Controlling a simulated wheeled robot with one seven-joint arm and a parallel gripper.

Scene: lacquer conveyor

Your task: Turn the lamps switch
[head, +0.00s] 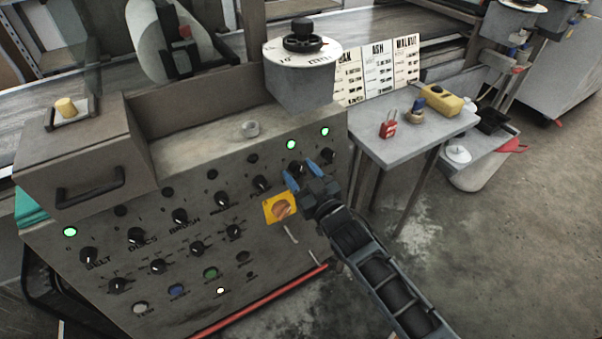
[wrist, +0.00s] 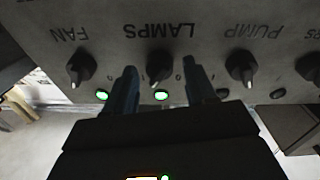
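The lamps switch (wrist: 160,67) is a black rotary knob under the upside-down LAMPS label in the wrist view. Its white pointer tilts to the lower left, towards the 1 mark, and the green light (wrist: 161,95) by it is lit. My gripper (wrist: 161,72) is open, with one blue finger on each side of the knob. Gaps show between the knob and both fingers in that view; how deep the fingers reach is unclear. In the head view my gripper (head: 301,172) is at the right part of the panel, and the lamps knob (head: 296,167) shows between its fingers.
The fan knob (wrist: 80,66) and pump knob (wrist: 240,66) flank the lamps knob closely. The fan light (wrist: 102,95) is green. A grey side table (head: 405,143) stands right of the panel.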

